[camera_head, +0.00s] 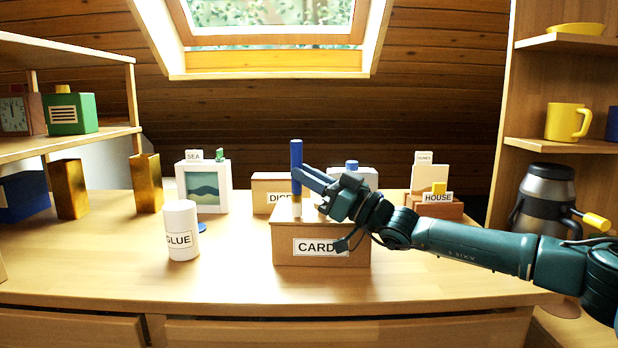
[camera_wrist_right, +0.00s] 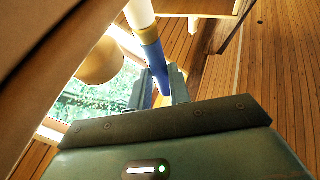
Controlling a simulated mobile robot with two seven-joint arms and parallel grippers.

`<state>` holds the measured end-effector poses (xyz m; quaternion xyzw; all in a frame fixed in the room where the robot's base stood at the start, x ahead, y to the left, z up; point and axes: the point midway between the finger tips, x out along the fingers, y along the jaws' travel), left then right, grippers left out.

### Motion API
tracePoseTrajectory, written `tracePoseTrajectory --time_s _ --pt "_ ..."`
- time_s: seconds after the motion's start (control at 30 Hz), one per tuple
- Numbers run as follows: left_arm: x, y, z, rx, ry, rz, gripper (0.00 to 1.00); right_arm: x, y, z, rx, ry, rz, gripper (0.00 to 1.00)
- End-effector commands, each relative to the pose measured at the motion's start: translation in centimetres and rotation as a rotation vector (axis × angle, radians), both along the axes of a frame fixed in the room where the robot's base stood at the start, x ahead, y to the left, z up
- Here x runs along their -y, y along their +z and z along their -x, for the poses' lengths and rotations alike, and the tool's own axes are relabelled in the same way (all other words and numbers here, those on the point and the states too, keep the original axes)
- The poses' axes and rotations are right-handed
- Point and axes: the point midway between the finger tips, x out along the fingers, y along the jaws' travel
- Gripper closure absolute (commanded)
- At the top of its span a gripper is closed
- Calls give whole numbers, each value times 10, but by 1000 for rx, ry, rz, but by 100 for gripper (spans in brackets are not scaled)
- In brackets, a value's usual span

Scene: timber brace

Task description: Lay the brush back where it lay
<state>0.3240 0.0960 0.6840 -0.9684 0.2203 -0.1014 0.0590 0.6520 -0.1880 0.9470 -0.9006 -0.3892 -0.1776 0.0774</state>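The brush (camera_head: 296,155) has a blue handle, a yellow band and a pale lower end. It stands upright in my right gripper (camera_head: 299,176), above or just in front of the top of the box labelled CARD (camera_head: 285,246); I cannot tell whether its lower end touches the box. In the right wrist view the brush (camera_wrist_right: 152,55) passes between the fingers (camera_wrist_right: 158,88), which are closed on it. My left gripper is in neither view.
A white GLUE cylinder (camera_head: 181,230) stands left of the box, with a small blue piece (camera_head: 201,227) behind it. A SEA picture frame (camera_head: 204,186), a DICE box (camera_head: 270,187) and a HOUSE block (camera_head: 437,206) stand further back. The table's front left is clear.

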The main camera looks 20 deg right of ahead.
Motion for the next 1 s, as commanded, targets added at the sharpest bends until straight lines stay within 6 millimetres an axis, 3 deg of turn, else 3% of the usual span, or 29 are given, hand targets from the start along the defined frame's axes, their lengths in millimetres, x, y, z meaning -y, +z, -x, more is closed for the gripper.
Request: tracePoseTrajectory --time_s 0.27,0.53,0.73,0.8,1.0 --pt "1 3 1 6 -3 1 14 0 1 0 1 0 0 59" --pt "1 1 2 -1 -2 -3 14 0 3 0 1 0 0 59" --pt "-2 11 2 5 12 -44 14 0 22 0 3 1 0 59" --pt "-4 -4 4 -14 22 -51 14 14 6 10 -2 -3 -1 59" --pt "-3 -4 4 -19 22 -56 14 46 -12 42 -2 -3 -1 59"
